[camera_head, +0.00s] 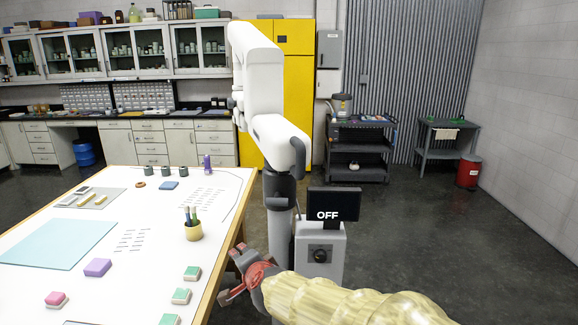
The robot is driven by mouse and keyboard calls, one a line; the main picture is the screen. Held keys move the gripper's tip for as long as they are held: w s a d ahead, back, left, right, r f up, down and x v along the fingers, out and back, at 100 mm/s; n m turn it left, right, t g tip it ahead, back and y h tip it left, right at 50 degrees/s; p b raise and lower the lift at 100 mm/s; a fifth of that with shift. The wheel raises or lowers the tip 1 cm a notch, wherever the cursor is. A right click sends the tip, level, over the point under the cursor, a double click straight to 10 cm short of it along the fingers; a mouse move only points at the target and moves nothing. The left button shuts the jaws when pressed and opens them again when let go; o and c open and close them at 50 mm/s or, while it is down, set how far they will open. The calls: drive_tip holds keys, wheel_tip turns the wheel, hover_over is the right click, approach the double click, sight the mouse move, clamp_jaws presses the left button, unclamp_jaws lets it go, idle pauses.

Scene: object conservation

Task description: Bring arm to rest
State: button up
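My arm, in a pale yellow cover, reaches in from the bottom right of the head view. It ends in my grey and red gripper (233,274) beside the right edge of the white-topped table (150,232). The fingers look spread apart and I see nothing held between them. The wrist partly hides the gripper's base. A large white jointed arm (258,75) stands upright on a grey column just beyond my gripper. A black screen (333,206) beside it reads "OFF", above a grey box (320,256) with a dark knob.
On the table are a pencil cup (193,230), a purple block (97,267), a pink block (56,299), several green blocks (181,296) and a light blue sheet (56,244). A dark cart (358,149) and red bin (468,172) stand behind. The right floor is clear.

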drive_tip(key=s+d+f+n+g, duration=0.25)
drive_tip(key=s+d+n, duration=0.25)
drive_tip(key=s, duration=0.4)
drive_tip(key=s+d+f+n+g, duration=0.2)
drive_tip(key=s+d+n+g, duration=0.25)
drive_tip(key=s, duration=0.55)
drive_tip(key=s+d+r+h, duration=0.1)
drive_tip(key=s+d+h, duration=0.1)
drive_tip(key=s+d, duration=0.4)
drive_tip(key=s+d+r+t+h, duration=0.1)
drive_tip(key=s+d, duration=0.6)
drive_tip(key=d, duration=0.8)
drive_tip(key=shift+s+d+r+h, duration=0.35)
drive_tip(key=shift+r+h, duration=0.3)
drive_tip(key=shift+h, duration=0.35)
drive_tip(key=shift+m, duration=0.25)
